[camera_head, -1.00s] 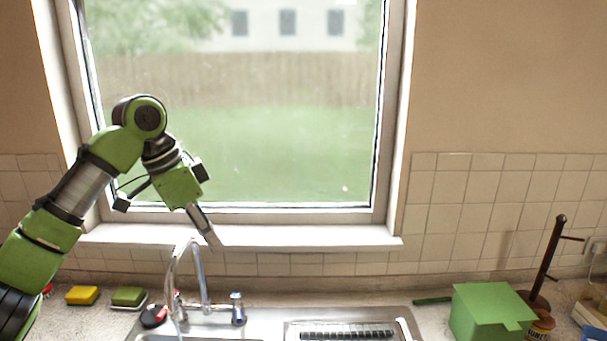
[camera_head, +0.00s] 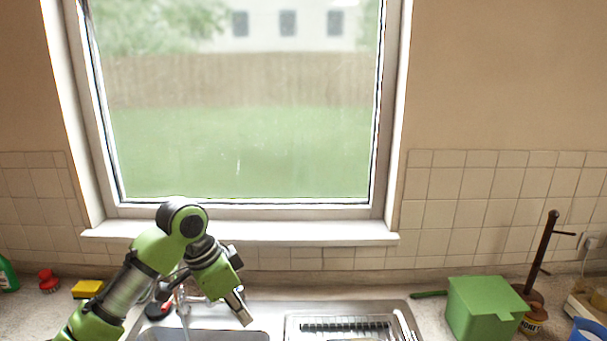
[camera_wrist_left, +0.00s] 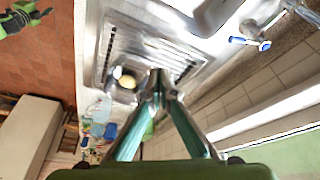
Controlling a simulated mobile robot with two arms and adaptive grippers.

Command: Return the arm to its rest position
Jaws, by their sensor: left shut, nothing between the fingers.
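My left arm comes in from the lower left in the head view, and its left gripper (camera_head: 244,312) hangs tilted downward over the sink area, in front of the window sill. Its fingers are together and hold nothing. In the left wrist view the two fingers of the left gripper (camera_wrist_left: 158,85) meet at their tips, with the sink and drainer seen beyond them. The arm hides much of the faucet in the head view. My right gripper does not show in the head view.
A steel sink (camera_head: 260,334) with a ribbed drainer (camera_head: 345,328) lies below the window. A green box (camera_head: 487,307) and a dark wooden stand (camera_head: 543,255) are at the right. A yellow sponge (camera_head: 87,289) and a red-topped item (camera_head: 47,281) are at the left.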

